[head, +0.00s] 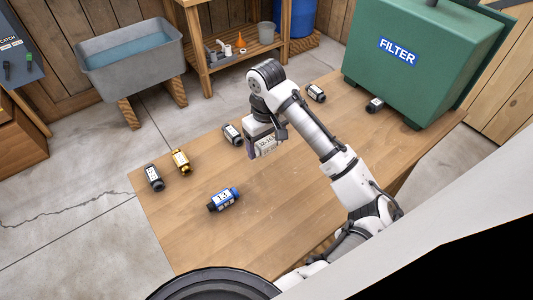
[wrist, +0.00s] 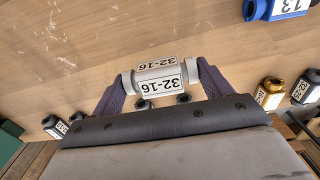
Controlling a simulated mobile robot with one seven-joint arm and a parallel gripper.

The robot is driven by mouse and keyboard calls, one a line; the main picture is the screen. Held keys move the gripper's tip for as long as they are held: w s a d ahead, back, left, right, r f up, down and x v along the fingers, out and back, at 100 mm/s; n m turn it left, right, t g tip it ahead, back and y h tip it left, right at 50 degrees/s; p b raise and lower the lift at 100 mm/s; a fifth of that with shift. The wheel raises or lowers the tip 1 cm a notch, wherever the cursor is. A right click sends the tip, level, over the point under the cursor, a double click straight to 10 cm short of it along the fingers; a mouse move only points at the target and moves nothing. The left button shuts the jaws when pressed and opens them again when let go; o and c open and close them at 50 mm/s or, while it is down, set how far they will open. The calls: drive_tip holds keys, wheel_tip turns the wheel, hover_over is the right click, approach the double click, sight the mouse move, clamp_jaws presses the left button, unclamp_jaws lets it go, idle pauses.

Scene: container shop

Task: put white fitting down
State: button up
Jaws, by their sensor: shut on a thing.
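My gripper (wrist: 160,80) is shut on the white fitting (wrist: 158,84), with one dark purple finger at each end. The fitting is a short white cylinder with labels reading 32-16. In the head view my gripper (head: 264,146) is over the wooden table (head: 280,230), left of its middle, pointing down. The fitting is mostly hidden there by the gripper. I cannot tell how much gap there is between fitting and table.
A blue fitting (head: 224,199), a yellow one (head: 181,161) and a dark one (head: 154,178) lie to the left. Another dark fitting (head: 232,134) is close beside my gripper. Two more lie near the green filter box (head: 420,60). The table's near middle is bare.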

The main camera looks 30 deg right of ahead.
sight(266, 162)
drive_tip(key=shift+f, duration=2.65)
drive_tip(key=shift+f, duration=0.2)
drive_tip(key=o, duration=1)
drive_tip(key=shift+r, duration=0.1)
